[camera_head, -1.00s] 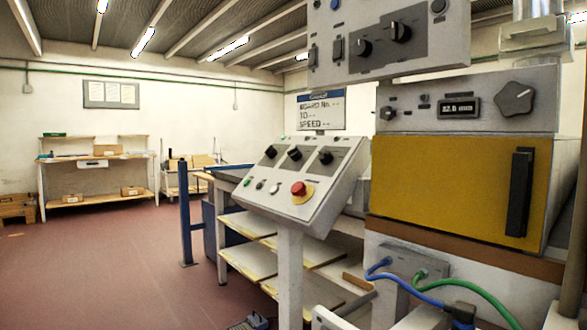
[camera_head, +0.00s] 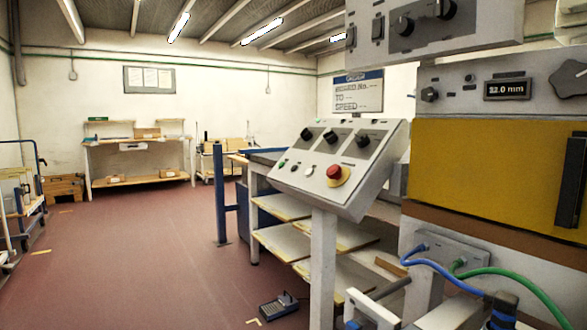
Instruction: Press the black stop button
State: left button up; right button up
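The sloped grey control panel (camera_head: 350,192) stands on a post right of centre. Along its lower face sit a small green button (camera_head: 282,165), a small black button (camera_head: 294,168), a white button (camera_head: 309,170) and a red mushroom button on a yellow base (camera_head: 336,174). Three black knobs are in the row above. The black button lies between the green and white ones; its label is too small to read. Neither gripper can be made out in this view, and nothing visibly touches the panel.
A yellow-fronted machine (camera_head: 480,165) with a "22.0 mm" display and blue and green cables fills the right side. Shelves stand under the bench behind the panel. A foot pedal (camera_head: 278,306) lies on the floor. The red floor (camera_head: 130,260) at left is largely clear; a trolley stands far left.

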grip_shut()
dwell(1.1)
